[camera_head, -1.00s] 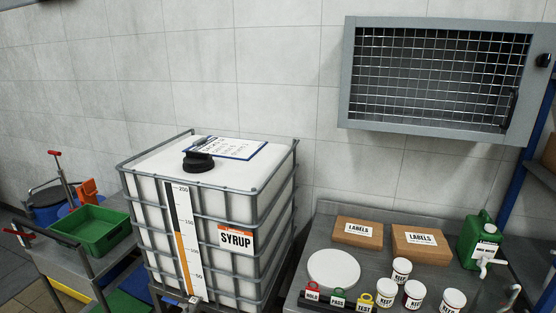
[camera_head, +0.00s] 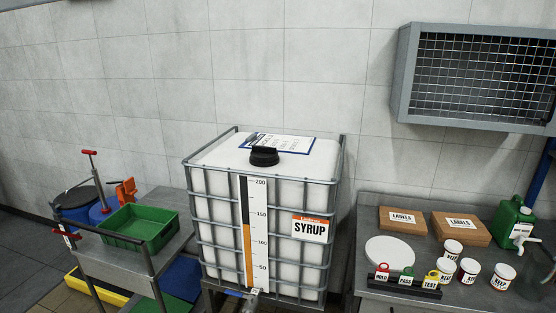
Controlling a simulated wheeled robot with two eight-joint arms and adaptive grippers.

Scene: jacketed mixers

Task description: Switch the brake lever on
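No lever clearly marked as a brake lever shows. A small red handle with a white tag (camera_head: 67,236) sits at the left end of the grey cart (camera_head: 105,262); I cannot tell whether it is the brake lever or how it is set. A red T-shaped handle (camera_head: 89,152) stands upright on a rod above the blue drums behind the cart. Neither of my grippers is in view.
A caged white syrup tank (camera_head: 285,240) stands in the middle, right of the cart. A green tray (camera_head: 140,228) lies on the cart. A grey bench (camera_head: 345,279) with boxes, jars and a green canister (camera_head: 512,222) is at the right. Floor shows at the left.

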